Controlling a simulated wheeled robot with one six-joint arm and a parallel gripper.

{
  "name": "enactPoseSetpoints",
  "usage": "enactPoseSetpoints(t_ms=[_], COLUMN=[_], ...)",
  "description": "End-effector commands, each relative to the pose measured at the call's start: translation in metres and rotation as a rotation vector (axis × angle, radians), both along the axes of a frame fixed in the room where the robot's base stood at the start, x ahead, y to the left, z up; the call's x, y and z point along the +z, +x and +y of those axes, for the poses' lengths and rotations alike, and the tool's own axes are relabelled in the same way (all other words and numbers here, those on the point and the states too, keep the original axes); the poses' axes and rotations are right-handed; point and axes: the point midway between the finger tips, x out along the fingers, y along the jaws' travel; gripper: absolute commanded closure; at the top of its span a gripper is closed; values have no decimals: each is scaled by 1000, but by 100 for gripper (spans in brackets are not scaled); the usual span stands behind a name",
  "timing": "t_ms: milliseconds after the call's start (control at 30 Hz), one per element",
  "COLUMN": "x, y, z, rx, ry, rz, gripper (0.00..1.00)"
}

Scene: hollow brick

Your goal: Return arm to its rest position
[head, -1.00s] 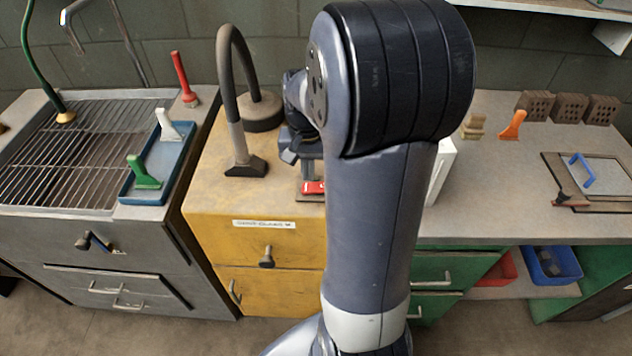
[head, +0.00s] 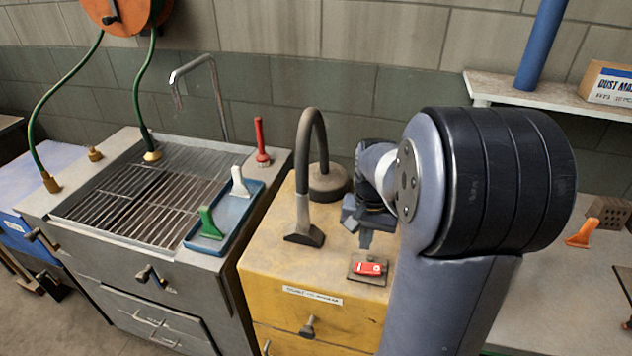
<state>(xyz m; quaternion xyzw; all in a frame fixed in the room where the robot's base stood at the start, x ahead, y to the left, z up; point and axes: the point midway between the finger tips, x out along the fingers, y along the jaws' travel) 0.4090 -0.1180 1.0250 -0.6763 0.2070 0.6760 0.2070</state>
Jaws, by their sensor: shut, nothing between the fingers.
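My arm rises at the right of the middle in the head view and bends over toward the yellow cabinet (head: 290,265). My gripper (head: 364,238) is partly behind the arm, above the back of the yellow cabinet top. It is shut and holds nothing that I can see. A red switch (head: 370,267) on a small dark plate lies in front of the gripper, apart from it. A dark curved hose with a flat nozzle (head: 304,236) stands just left of the gripper.
Left is a grey sink unit with a grate (head: 120,205), a blue tray (head: 222,232) with green and white brushes, and a red-handled tool (head: 261,140). A shelf (head: 490,88) with a box (head: 608,83) is at the upper right. An orange brush (head: 583,235) lies right.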

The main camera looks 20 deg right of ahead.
Motion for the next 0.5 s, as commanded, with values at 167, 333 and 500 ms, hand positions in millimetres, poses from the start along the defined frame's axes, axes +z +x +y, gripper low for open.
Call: enactPoseSetpoints(t_ms=[167, 333, 500], x=[-13, -31, -51], y=[0, 0, 0], z=[0, 0, 0], rx=[0, 0, 0], ry=[1, 1, 1], rz=[1, 2, 1], gripper=[100, 100, 100])
